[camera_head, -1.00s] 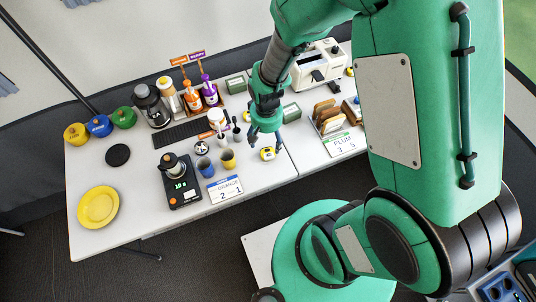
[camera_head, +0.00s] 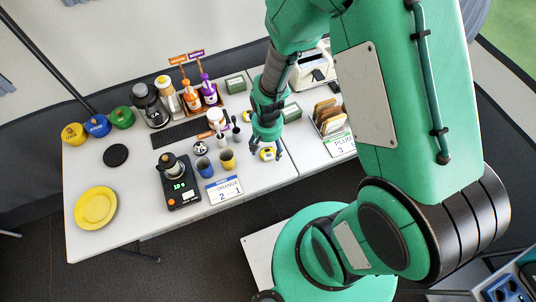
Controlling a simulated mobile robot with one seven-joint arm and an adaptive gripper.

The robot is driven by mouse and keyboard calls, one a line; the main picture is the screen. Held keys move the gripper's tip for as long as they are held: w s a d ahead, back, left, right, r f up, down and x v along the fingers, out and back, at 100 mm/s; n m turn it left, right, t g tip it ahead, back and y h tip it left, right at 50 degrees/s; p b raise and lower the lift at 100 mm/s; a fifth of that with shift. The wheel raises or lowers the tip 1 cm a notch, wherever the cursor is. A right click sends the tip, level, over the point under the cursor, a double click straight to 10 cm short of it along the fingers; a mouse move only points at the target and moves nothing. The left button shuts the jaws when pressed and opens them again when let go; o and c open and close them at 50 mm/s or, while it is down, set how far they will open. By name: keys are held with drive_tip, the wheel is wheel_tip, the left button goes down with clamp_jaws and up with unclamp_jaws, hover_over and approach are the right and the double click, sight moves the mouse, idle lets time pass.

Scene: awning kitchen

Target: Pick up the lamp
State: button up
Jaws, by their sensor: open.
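I cannot make out anything that is clearly a lamp in the head view. My gripper (camera_head: 266,147) is open and points down over the right part of the white table (camera_head: 135,222). A small yellow and white object (camera_head: 268,154) shows at its fingertips; it is too small to name surely. I cannot tell whether the fingers touch it. My arm hides part of the table's right side.
Left of my gripper stand blue (camera_head: 203,166) and yellow (camera_head: 227,160) cups and a black scale (camera_head: 178,190). A yellow plate (camera_head: 95,208) lies far left. Bottles (camera_head: 190,99) and a toaster (camera_head: 315,66) stand at the back. A sign (camera_head: 224,189) lies at the front.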

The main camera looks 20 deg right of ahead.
sight(268, 152)
drive_tip(key=shift+d+f+b, duration=0.1)
drive_tip(key=shift+f+b, duration=0.35)
drive_tip(key=shift+f, duration=1.35)
drive_tip(key=shift+c, duration=0.3)
drive_tip(key=c, duration=1.4)
drive_tip(key=shift+r, duration=0.1)
drive_tip(key=shift+r, duration=0.35)
wheel_tip(268, 152, up, 3)
drive_tip(key=shift+r+p, duration=0.15)
drive_tip(key=shift+p, duration=0.7)
drive_tip(key=s, duration=0.5)
drive_tip(key=s+p, duration=0.1)
drive_tip(key=s, duration=0.4)
drive_tip(key=s+p, duration=0.1)
drive_tip(key=s, duration=0.5)
drive_tip(key=shift+s+d+r, duration=0.1)
drive_tip(key=shift+d+r, duration=0.1)
drive_tip(key=shift+r, duration=0.2)
